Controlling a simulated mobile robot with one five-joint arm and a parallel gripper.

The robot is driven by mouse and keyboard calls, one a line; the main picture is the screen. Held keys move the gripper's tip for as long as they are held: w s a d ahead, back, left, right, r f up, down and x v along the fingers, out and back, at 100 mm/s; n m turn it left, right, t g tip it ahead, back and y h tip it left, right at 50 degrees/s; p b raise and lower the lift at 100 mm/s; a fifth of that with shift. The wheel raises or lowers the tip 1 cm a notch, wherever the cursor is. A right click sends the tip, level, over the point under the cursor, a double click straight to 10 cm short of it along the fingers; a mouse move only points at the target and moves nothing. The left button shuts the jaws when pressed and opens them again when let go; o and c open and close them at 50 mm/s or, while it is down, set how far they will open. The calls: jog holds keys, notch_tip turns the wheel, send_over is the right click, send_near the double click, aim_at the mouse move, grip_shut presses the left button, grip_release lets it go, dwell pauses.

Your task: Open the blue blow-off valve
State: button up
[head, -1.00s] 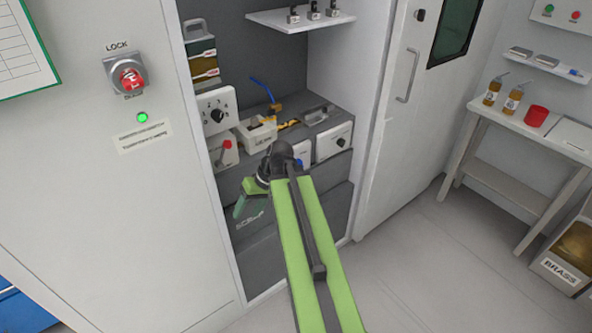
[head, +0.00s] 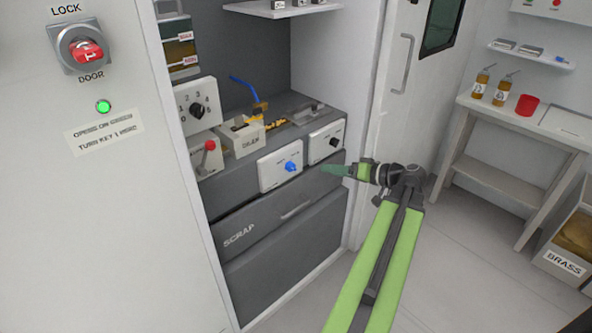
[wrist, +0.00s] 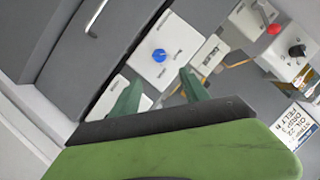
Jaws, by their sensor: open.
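The blue valve knob (head: 290,166) sits on the front of a white panel box at the cabinet's work ledge. Its small labels are too small to read. In the wrist view the blue knob (wrist: 159,55) is beyond and between my fingertips. My gripper (head: 334,170) is to the right of the knob in the head view, pointing left, apart from it and empty. The wrist view shows my gripper (wrist: 160,90) with its two green fingers spread.
A white box with a black knob (head: 333,142) stands right of the valve box. A red-knobbed lever box (head: 208,157) and a bin (head: 243,139) stand left. A blue hose (head: 245,87) rises behind. The SCRAP drawer (head: 277,223) is below.

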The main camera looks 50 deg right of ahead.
aim_at(294, 167)
jog(key=b+x, duration=0.4)
jog(key=x, duration=1.1)
jog(key=shift+s+f, duration=0.1)
jog(key=shift+f, duration=0.05)
grip_shut()
